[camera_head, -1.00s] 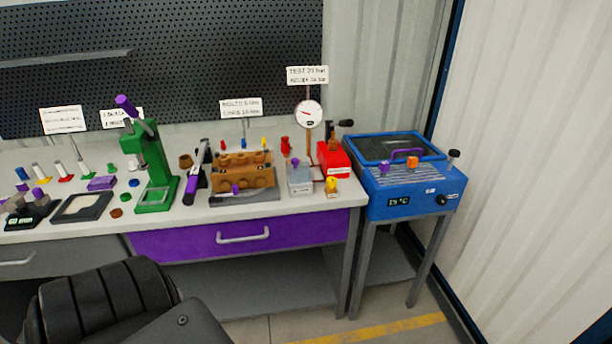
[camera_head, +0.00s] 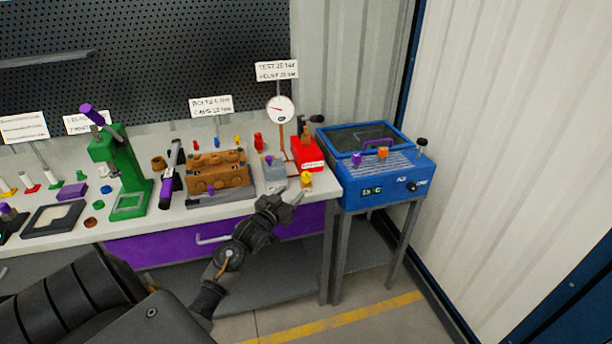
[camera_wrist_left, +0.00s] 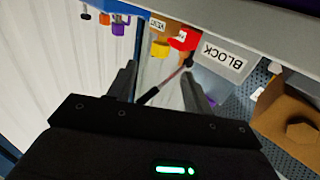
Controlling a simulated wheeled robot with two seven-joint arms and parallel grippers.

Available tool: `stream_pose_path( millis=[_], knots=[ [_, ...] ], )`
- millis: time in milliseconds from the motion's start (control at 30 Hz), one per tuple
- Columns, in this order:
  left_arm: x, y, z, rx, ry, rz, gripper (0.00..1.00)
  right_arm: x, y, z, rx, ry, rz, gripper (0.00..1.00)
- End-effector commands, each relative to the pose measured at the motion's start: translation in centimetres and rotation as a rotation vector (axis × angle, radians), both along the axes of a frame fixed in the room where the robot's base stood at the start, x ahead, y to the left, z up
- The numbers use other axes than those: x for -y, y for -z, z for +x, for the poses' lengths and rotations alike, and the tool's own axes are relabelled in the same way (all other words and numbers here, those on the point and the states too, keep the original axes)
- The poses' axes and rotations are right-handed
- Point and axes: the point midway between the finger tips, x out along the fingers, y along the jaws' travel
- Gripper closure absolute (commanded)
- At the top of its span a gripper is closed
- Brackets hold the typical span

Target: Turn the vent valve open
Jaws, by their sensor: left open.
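The vent valve has a yellow handle (camera_head: 306,179) on a small tan block at the bench's front right edge. In the left wrist view, which is upside down, the yellow handle (camera_wrist_left: 159,49) hangs beside a label reading VENT. My left gripper (camera_head: 291,198) is in front of the bench edge, just left of and below the valve. In the left wrist view the gripper (camera_wrist_left: 160,74) has its fingers apart with nothing held; the yellow handle lies beyond the tips, apart from them. My right gripper is out of view.
The grey block (camera_head: 273,173) stands left of the valve, and the red pump box (camera_head: 308,154) stands behind it. The gauge (camera_head: 281,109) rises at the back. The blue bath (camera_head: 375,165) stands right of the bench. The space before the bench is free.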

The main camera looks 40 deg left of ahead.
Motion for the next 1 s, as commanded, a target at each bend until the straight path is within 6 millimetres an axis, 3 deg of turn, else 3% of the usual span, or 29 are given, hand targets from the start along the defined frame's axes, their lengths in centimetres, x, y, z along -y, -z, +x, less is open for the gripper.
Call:
stream_pose_path(
  millis=[267, 700, 1000],
  knots=[
    [-0.3, -0.5, 1.2, 0.011, 0.001, -0.001, 0.49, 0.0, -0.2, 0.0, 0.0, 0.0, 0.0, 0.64],
    [-1.7, -0.4, 8.8, 0.01, 0.0, -0.002, 0.49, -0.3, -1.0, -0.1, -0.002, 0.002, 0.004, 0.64],
    [-2.0, -0.2, 10.7, 0.008, 0.001, 0.0, 0.49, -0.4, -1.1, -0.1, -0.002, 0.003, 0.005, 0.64]
  ],
)
